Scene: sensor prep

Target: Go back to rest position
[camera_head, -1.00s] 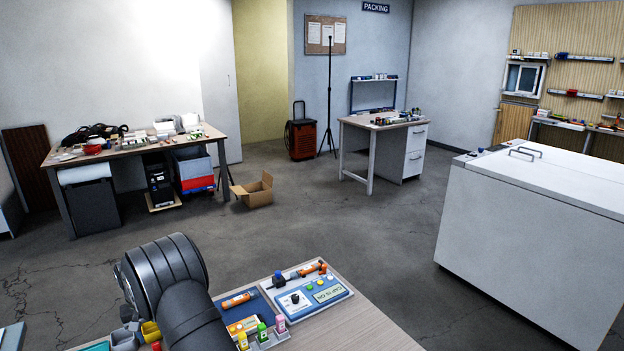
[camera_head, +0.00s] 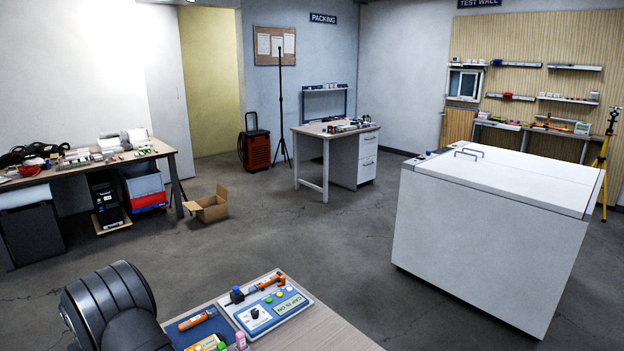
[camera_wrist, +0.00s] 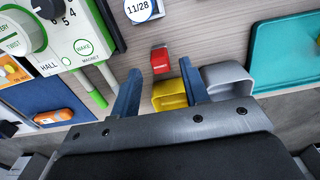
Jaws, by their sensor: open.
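My gripper (camera_wrist: 158,92) is in the wrist view, with its two blue fingers spread apart and nothing held between them. Beyond and between the fingertips a small red block (camera_wrist: 160,60) stands on the wooden bench top. In the head view my dark arm rises at the lower left, and the gripper itself is out of sight there.
A panel with a dial and a green button (camera_wrist: 60,35) lies left of the gripper. A teal tray (camera_wrist: 287,50) lies right. In the head view a control panel (camera_head: 268,306) sits on the bench (camera_head: 320,330). A white chest (camera_head: 480,240) stands right, with open floor (camera_head: 300,215) between.

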